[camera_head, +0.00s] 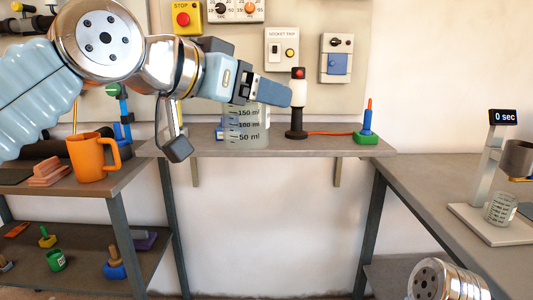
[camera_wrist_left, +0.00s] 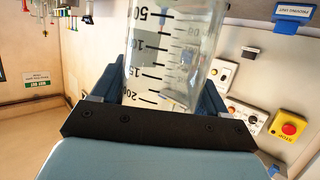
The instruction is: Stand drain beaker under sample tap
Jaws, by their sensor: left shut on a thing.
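A clear graduated beaker (camera_head: 246,130) with black marks is in my left gripper (camera_head: 268,90). The gripper is shut on it near its upper part. In the head view the beaker looks upright in front of the back shelf, its base near the shelf's front edge; I cannot tell whether it touches. In the left wrist view the beaker (camera_wrist_left: 172,55) sits between the blue fingers and looks empty. I cannot make out a sample tap for certain in either view. My right gripper is out of view; only part of my right arm shows at the bottom right.
The back shelf (camera_head: 330,146) holds a black post with a red top (camera_head: 297,105) and a blue-green stand (camera_head: 367,125). An orange mug (camera_head: 92,155) stands left. On the right bench (camera_head: 440,205), a timer stand (camera_head: 490,160) has another beaker (camera_head: 500,208). The bench's nearer left part is clear.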

